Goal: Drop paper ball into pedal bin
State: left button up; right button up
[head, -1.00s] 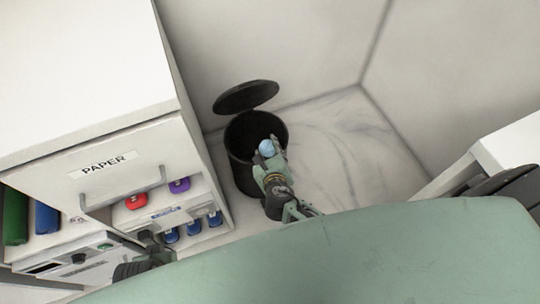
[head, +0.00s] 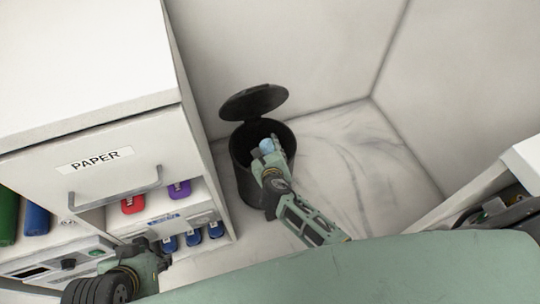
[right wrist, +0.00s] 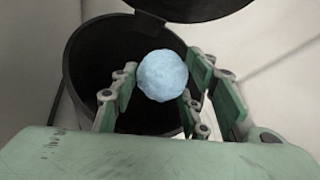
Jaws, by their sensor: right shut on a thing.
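The pedal bin (head: 248,178) is a black cylinder standing on the marble floor near the wall, with its lid (head: 254,102) raised. The pale blue paper ball (head: 267,145) is between the fingers of my right gripper (head: 271,152), over the bin's opening. In the right wrist view, the ball (right wrist: 162,75) sits between the green fingertips (right wrist: 160,88), with the bin's dark inside (right wrist: 100,60) behind it. My left gripper (head: 150,249) is low at the left, in front of the shelves, and seems empty. Its fingers are too small and dark to tell open or shut.
A white cabinet with a drawer marked PAPER (head: 97,160) stands left of the bin. Below it, open shelves hold red, purple and blue items (head: 180,190). Walls close in behind. Clear floor (head: 350,150) lies right of the bin, and a white unit (head: 520,165) stands far right.

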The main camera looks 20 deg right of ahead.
pick_arm(q)
jog(key=shift+w+d, duration=0.15)
jog(key=shift+w, duration=0.25)
pick_arm(e)
jog(key=shift+w+f, duration=0.1)
jog(key=shift+w, duration=0.2)
jog(key=o, duration=0.8)
jog(key=v, duration=1.2)
